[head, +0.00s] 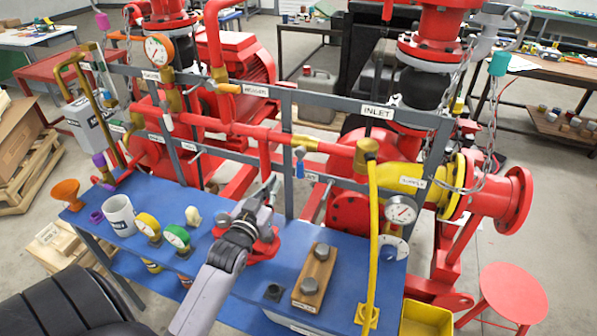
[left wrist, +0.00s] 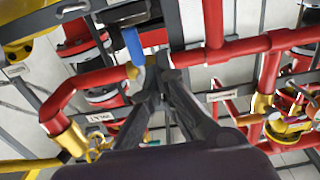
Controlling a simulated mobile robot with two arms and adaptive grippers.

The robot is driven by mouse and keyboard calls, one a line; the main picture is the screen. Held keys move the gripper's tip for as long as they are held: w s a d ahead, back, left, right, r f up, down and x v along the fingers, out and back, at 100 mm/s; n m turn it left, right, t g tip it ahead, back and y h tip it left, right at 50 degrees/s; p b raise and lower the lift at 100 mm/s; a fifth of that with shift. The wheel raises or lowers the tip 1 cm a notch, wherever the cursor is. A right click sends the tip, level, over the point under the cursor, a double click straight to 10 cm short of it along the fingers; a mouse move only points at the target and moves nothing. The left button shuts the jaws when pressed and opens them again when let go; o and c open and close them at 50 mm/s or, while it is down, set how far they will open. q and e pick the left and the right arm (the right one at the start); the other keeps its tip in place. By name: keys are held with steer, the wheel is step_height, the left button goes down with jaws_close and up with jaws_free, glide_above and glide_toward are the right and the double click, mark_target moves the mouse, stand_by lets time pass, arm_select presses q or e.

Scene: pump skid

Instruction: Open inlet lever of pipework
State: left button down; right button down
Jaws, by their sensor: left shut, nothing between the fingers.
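A lever with a blue handle (head: 299,168) hangs down from the red pipe near the middle of the frame in the head view. In the left wrist view the blue handle (left wrist: 133,45) is just beyond and left of the fingertips. An INLET sign (head: 377,111) is on the grey frame above and to the right. My left gripper (head: 271,187) is shut and empty, a little left of and below the blue handle. In the left wrist view its dark fingers (left wrist: 156,72) come together near the pipe; whether they touch the lever I cannot tell. My right gripper is not in view.
A blue bench (head: 225,262) stands in front of the skid. It carries a white mug (head: 120,214), an orange funnel (head: 67,194) and a wooden block with metal knobs (head: 314,275). A yellow vertical pipe (head: 374,240) rises to the right. Red pipework and grey rails crowd the gripper.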

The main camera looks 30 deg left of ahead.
arm_select(q)
steer(key=w+b, duration=0.2)
steer(key=w, duration=0.1)
steer(key=w+f+b, duration=0.1)
steer(key=w+b, duration=0.1)
steer(key=w, duration=0.1)
steer(key=w+b, duration=0.2)
steer(key=w, duration=0.2)
steer(key=shift+d+f, duration=0.2)
steer(key=shift+d, duration=0.15)
steer(key=shift+w+d, duration=0.2)
steer(key=shift+d, duration=0.4)
steer(key=d, duration=0.2)
steer(key=p, duration=0.7)
glide_toward(301, 173)
steer(key=shift+w+d+r, duration=0.25)
steer(key=shift+w+d, duration=0.15)
steer(key=shift+d, duration=0.2)
steer(key=shift+w+d+r, duration=0.25)
steer(key=shift+w+d, duration=0.2)
steer(key=shift+d, duration=0.15)
steer(key=shift+w+d+r, duration=0.25)
steer(key=shift+w+d, duration=0.15)
steer(key=shift+d, duration=0.2)
